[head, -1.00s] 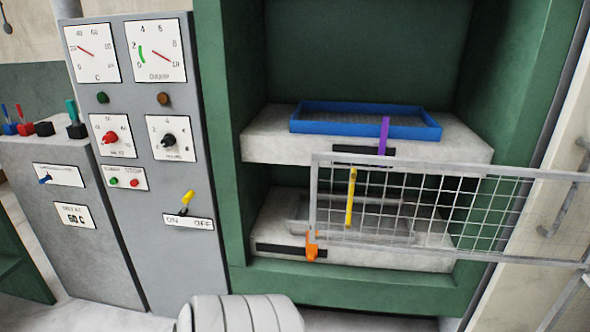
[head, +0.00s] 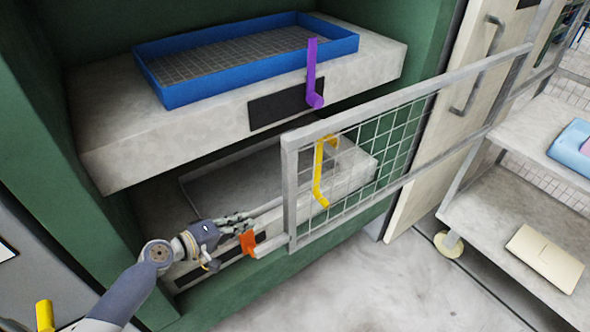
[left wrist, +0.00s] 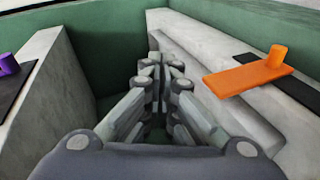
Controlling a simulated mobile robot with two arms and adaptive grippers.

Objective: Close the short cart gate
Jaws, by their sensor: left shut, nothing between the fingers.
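The wire mesh gate (head: 290,190) with a grey frame stands swung out across the front of the green press in the head view. It reaches right towards a cart (head: 478,205). A yellow handle (head: 320,172) shows at its free end, seemingly on the mesh. My left gripper (head: 245,218) is shut and empty, left of the gate's end post, close to the orange handle (head: 248,242) on the lower platen. In the left wrist view its closed fingers (left wrist: 160,68) point into the press, with the orange handle (left wrist: 250,78) to the right, apart from them. My right gripper is not in view.
The upper platen (head: 120,145) holds a blue tray (head: 250,70) and has a purple handle (head: 313,75) jutting out. Pale floor (head: 330,290) is free in front of the gate.

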